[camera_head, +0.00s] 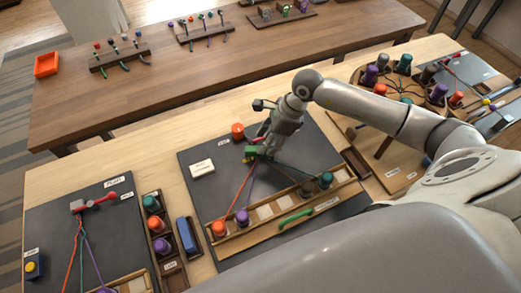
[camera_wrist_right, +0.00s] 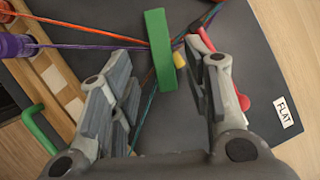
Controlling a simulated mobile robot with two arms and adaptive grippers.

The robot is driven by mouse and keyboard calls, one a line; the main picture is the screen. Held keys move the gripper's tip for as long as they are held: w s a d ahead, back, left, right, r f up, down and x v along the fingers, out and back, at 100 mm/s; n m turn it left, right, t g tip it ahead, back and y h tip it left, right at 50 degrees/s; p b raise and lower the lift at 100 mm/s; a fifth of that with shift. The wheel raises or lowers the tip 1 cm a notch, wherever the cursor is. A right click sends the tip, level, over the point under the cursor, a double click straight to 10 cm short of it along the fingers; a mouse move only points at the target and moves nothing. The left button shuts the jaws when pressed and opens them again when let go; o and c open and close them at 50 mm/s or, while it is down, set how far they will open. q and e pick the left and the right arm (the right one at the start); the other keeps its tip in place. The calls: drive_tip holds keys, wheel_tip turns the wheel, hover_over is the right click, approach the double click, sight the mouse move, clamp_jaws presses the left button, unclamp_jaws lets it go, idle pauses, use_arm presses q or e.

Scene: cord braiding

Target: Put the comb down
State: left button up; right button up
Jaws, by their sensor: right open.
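My right gripper (camera_head: 262,143) is low over the middle dark board (camera_head: 200,196). In the right wrist view its jaws (camera_wrist_right: 166,66) are apart. A green bar, which looks like the comb (camera_wrist_right: 160,48), lies between and just beyond the fingertips, across the cords; contact with the fingers is not clear. It also shows as a green piece (camera_head: 250,153) under the gripper in the head view. A red clip (camera_wrist_right: 206,42) and a small yellow piece (camera_wrist_right: 179,59) are beside it. Coloured cords (camera_wrist_right: 95,45) run to spools on a wooden rack (camera_head: 268,206). My left gripper is out of view.
A green handle (camera_head: 295,218) lies in front of the rack. An orange spool (camera_head: 237,130) and white label (camera_head: 202,167) are on the board. Another cord board (camera_head: 50,225) is at left, with a spool tray (camera_head: 165,250) between. A round braiding stand (camera_head: 400,90) is at right.

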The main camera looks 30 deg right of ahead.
drive_tip(key=shift+w+a+f+p, duration=0.1)
drive_tip(key=shift+a+f+p, duration=0.3)
drive_tip(key=shift+f+p, duration=0.05)
drive_tip(key=p+x, duration=0.1)
drive_tip(key=x, duration=0.2)
drive_tip(key=shift+w+f, duration=0.15)
drive_tip(key=shift+w, duration=0.05)
drive_tip(key=shift+a+f+p, duration=0.15)
drive_tip(key=shift+f+p, duration=0.15)
drive_tip(key=shift+f, duration=0.2)
use_arm(q)
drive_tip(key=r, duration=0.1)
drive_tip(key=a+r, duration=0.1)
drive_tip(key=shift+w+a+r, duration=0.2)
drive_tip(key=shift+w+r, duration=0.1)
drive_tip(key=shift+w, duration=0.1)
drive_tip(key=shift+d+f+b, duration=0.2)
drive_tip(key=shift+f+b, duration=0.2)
drive_tip(key=shift+b, duration=0.05)
use_arm(e)
drive_tip(key=shift+f, duration=0.25)
drive_tip(key=shift+c, duration=0.3)
clamp_jaws()
